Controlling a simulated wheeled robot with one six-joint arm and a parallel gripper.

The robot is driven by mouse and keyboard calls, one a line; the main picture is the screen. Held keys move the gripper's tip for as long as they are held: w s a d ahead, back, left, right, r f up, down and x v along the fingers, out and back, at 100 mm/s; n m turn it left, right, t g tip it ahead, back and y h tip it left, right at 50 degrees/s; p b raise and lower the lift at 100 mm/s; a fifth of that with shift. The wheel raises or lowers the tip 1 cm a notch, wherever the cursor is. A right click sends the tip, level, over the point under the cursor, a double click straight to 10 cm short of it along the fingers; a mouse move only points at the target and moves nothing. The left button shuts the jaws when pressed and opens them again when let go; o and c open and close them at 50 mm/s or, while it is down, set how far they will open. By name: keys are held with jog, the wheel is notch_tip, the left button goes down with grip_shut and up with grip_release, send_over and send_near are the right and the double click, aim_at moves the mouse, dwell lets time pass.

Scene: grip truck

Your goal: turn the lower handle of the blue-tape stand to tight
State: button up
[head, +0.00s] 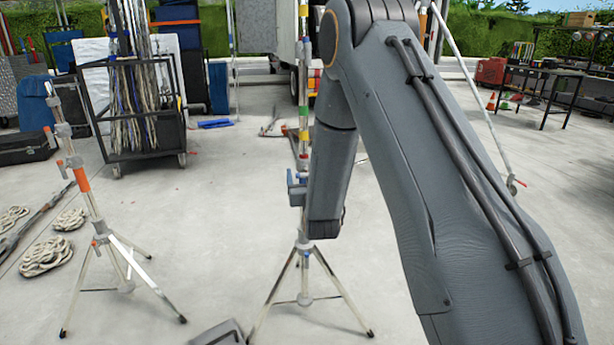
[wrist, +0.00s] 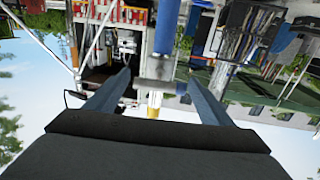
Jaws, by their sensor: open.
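The blue-tape stand (head: 304,246) stands on its spread tripod in the middle of the head view, with my arm partly in front of its column. In the wrist view, which is upside down, its blue band (wrist: 166,28) and a grey collar (wrist: 154,68) show at and beyond my fingertips. A small dark piece beside the collar may be the lower handle; I cannot tell its turn or whether it is tight. My gripper (wrist: 158,74) is open, with the collar between its fingers in the picture; contact cannot be told.
An orange-banded stand (head: 84,185) is at the left, with coiled ropes (head: 45,255) beside it. A pole cart (head: 145,110) stands behind. A dark flat object (head: 218,333) lies near the front tripod leg. The concrete between the two stands is clear.

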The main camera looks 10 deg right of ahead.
jog(key=shift+c, duration=0.3)
jog(key=c, duration=1)
jog(key=shift+m, duration=0.3)
jog(key=m, duration=0.3)
jog(key=shift+m, duration=0.3)
jog(key=m, duration=0.3)
jog(key=shift+m+b, duration=0.3)
jog(key=shift+b, duration=0.05)
jog(key=m, duration=0.4)
jog(key=shift+f+b, duration=0.1)
jog(key=shift+b, duration=0.2)
jog(key=shift+m, duration=2.1)
